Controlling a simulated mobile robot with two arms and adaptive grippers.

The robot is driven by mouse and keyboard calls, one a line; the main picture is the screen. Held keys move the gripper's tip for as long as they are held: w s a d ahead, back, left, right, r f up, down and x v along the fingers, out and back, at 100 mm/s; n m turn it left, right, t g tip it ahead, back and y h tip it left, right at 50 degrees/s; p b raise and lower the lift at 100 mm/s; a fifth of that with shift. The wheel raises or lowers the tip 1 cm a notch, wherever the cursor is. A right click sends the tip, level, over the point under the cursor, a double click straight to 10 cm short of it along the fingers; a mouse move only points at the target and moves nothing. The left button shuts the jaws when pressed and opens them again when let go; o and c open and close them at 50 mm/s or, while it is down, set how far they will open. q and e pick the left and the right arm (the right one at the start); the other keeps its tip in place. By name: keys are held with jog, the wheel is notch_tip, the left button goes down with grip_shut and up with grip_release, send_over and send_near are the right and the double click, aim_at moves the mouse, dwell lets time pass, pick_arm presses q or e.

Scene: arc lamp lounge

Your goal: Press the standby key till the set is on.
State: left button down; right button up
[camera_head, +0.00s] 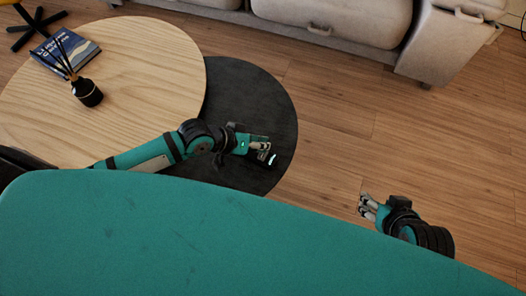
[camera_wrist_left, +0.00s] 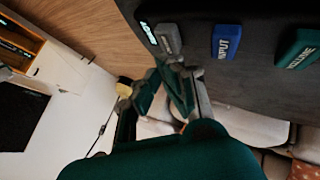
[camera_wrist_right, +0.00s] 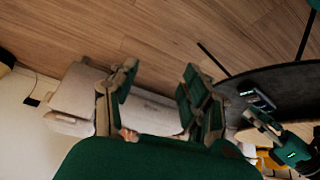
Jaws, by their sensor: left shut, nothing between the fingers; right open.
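In the left wrist view a grey key (camera_wrist_left: 168,38) with small bright lettering beside it, too small to read, is on the dark table. A blue key (camera_wrist_left: 226,42) marked INPUT and a green key (camera_wrist_left: 298,48) stand to its right. My left gripper (camera_wrist_left: 166,64) is shut and empty, its tips close to the grey key; I cannot tell if they touch. In the head view the left gripper (camera_head: 262,149) hides most of the keys. A black screen (camera_wrist_left: 22,118), dark, shows on the white wall. My right gripper (camera_head: 368,207) is open and empty over the floor.
The dark round table (camera_head: 232,92) partly sits under a pale wooden table (camera_head: 150,60) holding a blue book (camera_head: 64,52) and a black reed diffuser (camera_head: 87,92). A sofa (camera_head: 340,22) is behind. Wooden floor is free at right.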

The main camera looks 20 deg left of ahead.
pick_arm(q)
jog(key=shift+f, duration=0.3)
pick_arm(e)
jog(key=shift+s+d+f+g, duration=0.2)
jog(key=shift+s+g, duration=0.2)
jog(key=shift+s, duration=0.15)
